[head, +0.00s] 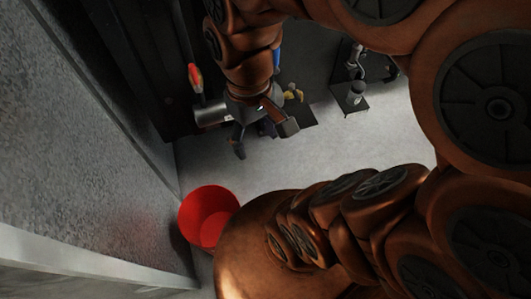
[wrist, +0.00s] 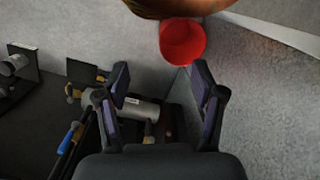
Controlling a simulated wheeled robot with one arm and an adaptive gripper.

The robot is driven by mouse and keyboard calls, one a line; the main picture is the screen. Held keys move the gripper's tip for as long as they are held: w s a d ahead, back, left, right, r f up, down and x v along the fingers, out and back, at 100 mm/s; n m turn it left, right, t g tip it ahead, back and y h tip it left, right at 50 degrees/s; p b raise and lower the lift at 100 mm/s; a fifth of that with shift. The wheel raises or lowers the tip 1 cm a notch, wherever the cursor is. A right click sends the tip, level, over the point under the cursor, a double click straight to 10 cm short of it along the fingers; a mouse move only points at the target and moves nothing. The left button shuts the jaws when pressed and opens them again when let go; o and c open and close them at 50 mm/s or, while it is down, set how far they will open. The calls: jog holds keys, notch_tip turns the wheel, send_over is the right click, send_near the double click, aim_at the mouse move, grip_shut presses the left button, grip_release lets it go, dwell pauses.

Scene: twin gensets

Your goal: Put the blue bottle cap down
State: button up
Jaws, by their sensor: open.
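I cannot make out the blue bottle cap in either view. My gripper (head: 264,130) hangs over the floor near the dark wall unit in the head view. In the wrist view my gripper (wrist: 160,85) has its two dark fingers spread wide apart, with nothing held between them. A red bucket (head: 210,213) stands on the floor by the grey wall. It also shows beyond the fingertips in the wrist view (wrist: 182,42), apart from them.
A grey wall (head: 110,110) bounds the left. Dark plates with small fittings (head: 354,92) lie beyond. Pale floor (head: 330,150) is clear between the bucket and the plates.

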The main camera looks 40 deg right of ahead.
jog(key=s, duration=0.1)
jog(key=s+f, duration=0.2)
jog(key=shift+s+a, duration=0.2)
jog(key=shift+s, duration=0.15)
